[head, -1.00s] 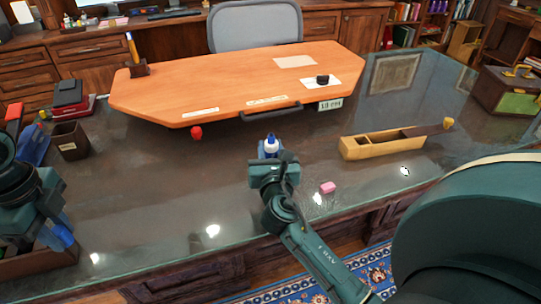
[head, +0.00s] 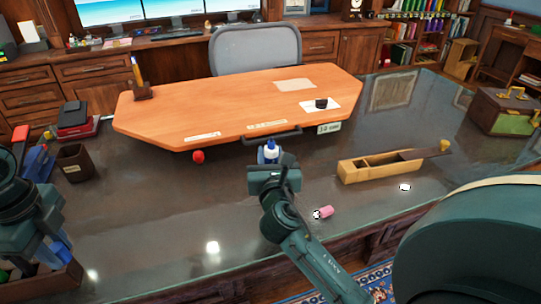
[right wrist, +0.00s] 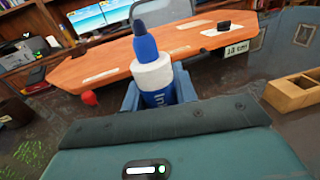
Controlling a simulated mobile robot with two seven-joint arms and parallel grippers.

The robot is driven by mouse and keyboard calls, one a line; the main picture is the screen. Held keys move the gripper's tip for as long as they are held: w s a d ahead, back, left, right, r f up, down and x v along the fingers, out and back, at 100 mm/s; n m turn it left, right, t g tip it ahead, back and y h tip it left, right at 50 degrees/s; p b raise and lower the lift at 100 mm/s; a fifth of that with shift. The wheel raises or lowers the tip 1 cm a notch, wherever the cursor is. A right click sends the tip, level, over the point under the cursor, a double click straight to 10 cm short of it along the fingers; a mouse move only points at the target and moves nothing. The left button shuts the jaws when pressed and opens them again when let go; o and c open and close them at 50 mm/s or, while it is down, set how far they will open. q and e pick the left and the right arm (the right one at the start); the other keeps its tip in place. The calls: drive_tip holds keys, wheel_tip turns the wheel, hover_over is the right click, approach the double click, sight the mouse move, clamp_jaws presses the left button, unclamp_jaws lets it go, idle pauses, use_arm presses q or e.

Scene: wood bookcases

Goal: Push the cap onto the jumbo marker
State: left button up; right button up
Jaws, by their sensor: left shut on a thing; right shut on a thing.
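The jumbo marker (head: 270,153) stands upright in my right gripper (head: 268,163), above the dark desk top. In the right wrist view its blue tip, white collar and blue body (right wrist: 155,75) show; the tip points up and is bare. The right gripper is shut on the body, between its blue fingers. My left gripper (head: 48,232) is at the far left, above the brown tray, shut on a small blue thing (head: 57,247). This may be the cap, but my arm and the tray's contents make it hard to tell.
A brown tray (head: 62,284) is at the lower left. A pencil cup (head: 75,162) and a red thing (head: 198,157) are farther back. A pink eraser (head: 326,211) and an open wooden box (head: 365,172) lie to the right. The front middle desk is clear.

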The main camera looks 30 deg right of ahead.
clamp_jaws()
